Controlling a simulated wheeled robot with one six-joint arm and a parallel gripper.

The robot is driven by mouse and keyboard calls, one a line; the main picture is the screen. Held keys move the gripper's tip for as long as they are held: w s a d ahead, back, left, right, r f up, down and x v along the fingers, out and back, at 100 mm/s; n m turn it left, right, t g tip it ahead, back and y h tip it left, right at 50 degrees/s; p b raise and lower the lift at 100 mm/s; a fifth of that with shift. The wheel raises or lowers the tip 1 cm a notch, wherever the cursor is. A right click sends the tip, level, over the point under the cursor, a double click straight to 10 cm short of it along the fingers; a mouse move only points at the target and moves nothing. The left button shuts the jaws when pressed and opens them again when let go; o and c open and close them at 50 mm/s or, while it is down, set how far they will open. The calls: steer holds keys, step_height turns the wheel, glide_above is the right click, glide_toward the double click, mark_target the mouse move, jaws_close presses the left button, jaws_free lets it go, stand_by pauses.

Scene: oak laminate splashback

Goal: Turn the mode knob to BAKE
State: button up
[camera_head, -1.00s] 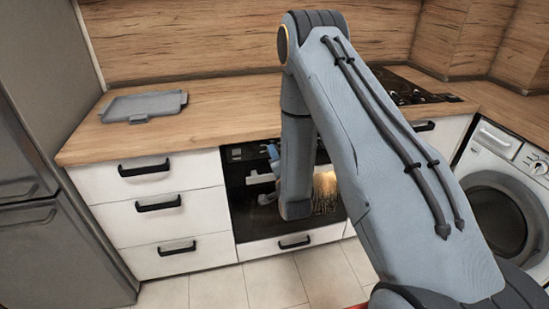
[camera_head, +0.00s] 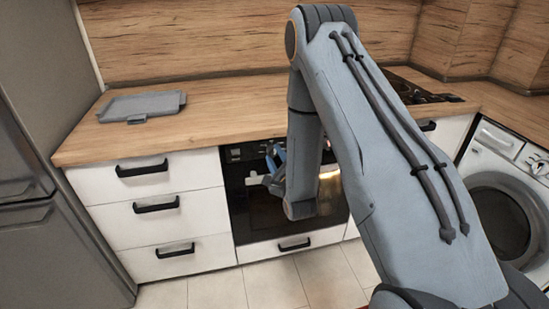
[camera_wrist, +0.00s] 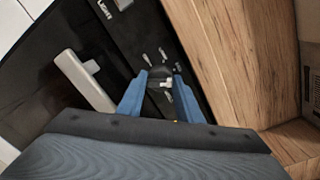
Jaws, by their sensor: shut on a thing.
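The black oven front (camera_head: 245,210) is below the worktop, with its control strip along the top edge. Short white marks surround the knob, but I cannot read which are the mode names. In the head view, my gripper (camera_head: 274,156) is at the control strip, and my arm hides the knob.
The light oven handle (camera_wrist: 84,80) runs close beside my gripper. The wooden worktop (camera_head: 220,105) overhangs the panel. A grey tray (camera_head: 142,106) lies on it at left. White drawers (camera_head: 150,188) stand left of the oven, a washing machine (camera_head: 500,195) at right.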

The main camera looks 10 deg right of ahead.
steer(key=shift+d+m+b, duration=0.1)
steer(key=shift+m+b, duration=0.2)
steer(key=shift+m, duration=1.8)
steer(key=o, duration=1)
steer(key=shift+s+d+r+b, duration=0.1)
steer(key=shift+s+b, duration=0.25)
steer(key=shift+s, duration=1.6)
steer(key=shift+s+d+r+b, duration=0.1)
steer(key=shift+s+b, duration=0.2)
steer(key=shift+s, duration=1.65)
